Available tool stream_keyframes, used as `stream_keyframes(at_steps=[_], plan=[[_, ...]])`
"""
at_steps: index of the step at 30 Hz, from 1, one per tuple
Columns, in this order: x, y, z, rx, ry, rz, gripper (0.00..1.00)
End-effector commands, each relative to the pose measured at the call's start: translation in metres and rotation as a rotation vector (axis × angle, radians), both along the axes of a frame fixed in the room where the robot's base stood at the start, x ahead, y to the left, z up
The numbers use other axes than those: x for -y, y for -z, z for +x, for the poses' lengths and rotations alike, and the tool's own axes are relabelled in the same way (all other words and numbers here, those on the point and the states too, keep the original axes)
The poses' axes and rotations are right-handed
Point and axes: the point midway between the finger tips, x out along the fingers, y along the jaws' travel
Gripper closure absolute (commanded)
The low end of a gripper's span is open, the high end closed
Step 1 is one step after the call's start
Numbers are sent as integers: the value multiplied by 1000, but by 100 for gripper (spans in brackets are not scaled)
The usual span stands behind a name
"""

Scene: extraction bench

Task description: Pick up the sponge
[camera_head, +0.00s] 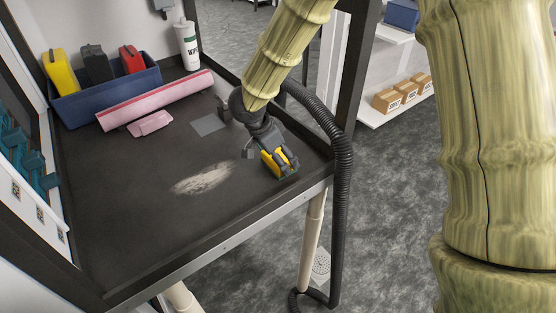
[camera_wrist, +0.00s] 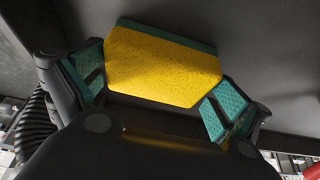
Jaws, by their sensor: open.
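A yellow sponge with a green layer (camera_head: 281,160) lies near the right front edge of the dark bench top (camera_head: 130,230). My gripper (camera_head: 276,158) is right over it, pointing down, and hides part of it. In the wrist view the sponge (camera_wrist: 160,65) sits between my gripper's two open fingers (camera_wrist: 153,92), with its yellow side seen and a green strip along its far edge. The green finger pads are spread to either side of it. Whether they touch the sponge I cannot tell.
A patch of pale powder (camera_head: 203,179) lies left of my gripper. A black hose (camera_head: 342,160) hangs at the right edge.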

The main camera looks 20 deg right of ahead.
Motion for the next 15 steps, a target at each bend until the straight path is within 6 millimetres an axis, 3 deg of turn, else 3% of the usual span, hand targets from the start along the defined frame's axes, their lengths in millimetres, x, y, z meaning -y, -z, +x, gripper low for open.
stream_keyframes(at_steps=[1,6,15], plan=[[0,-1,0,1,0,0,0],[0,-1,0,0,0,0,31],[0,0,0,0,0,0,31]])
